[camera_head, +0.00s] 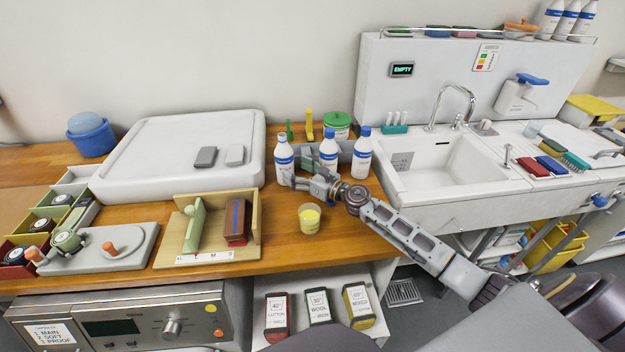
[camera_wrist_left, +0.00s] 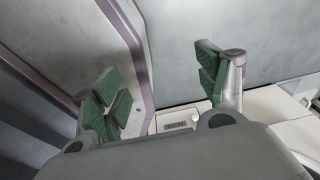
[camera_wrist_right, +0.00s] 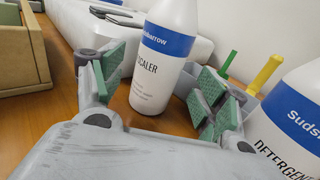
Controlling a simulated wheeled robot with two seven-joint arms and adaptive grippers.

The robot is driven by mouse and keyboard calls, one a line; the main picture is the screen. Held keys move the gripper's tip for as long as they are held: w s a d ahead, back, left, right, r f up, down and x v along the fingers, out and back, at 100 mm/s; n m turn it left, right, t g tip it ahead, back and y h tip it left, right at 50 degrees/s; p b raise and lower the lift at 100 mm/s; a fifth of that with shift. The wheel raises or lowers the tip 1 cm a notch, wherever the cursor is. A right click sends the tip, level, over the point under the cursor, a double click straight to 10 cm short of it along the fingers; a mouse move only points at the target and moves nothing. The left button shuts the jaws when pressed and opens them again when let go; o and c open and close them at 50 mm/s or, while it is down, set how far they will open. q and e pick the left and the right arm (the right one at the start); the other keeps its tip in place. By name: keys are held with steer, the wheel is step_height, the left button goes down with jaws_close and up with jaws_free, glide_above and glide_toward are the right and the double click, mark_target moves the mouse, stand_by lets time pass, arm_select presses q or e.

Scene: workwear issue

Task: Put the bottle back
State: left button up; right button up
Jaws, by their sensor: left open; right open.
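Three white bottles with blue bands stand upright on the wooden counter: a left bottle (camera_head: 284,160), a middle bottle (camera_head: 328,150) and a right bottle (camera_head: 361,158). My right gripper (camera_head: 305,180) is open low by the left bottle. In the right wrist view, this bottle (camera_wrist_right: 165,60), its label partly reading "SCALER", stands between the spread green-padded fingers. A detergent bottle (camera_wrist_right: 295,125) stands to the right of the fingers. My left gripper (camera_wrist_left: 165,95) is open and empty, and is out of the head view.
Similar bottles (camera_head: 568,20) stand on the rail shelf above the sink (camera_head: 440,170). A grey bin (camera_head: 345,160) with green and yellow handled tools is behind the bottles. A yellow-filled cup (camera_head: 309,219) stands in front. A white lidded case (camera_head: 180,150) lies to the left.

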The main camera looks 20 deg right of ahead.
steer(key=shift+b+v, duration=0.3)
steer(key=shift+v, duration=1.4)
steer(key=shift+s+d+f, duration=0.1)
steer(key=shift+s+d, duration=0.15)
steer(key=shift+s, duration=0.25)
steer(key=shift+s+d+b, duration=0.3)
steer(key=shift+s, duration=0.25)
arm_select(q)
steer(key=shift+a+f, duration=0.65)
steer(key=shift+a, duration=0.15)
arm_select(e)
steer(key=shift+s, duration=0.1)
arm_select(q)
steer(key=shift+w+r, duration=0.1)
steer(key=shift+w, duration=0.85)
steer(key=shift+s, duration=0.1)
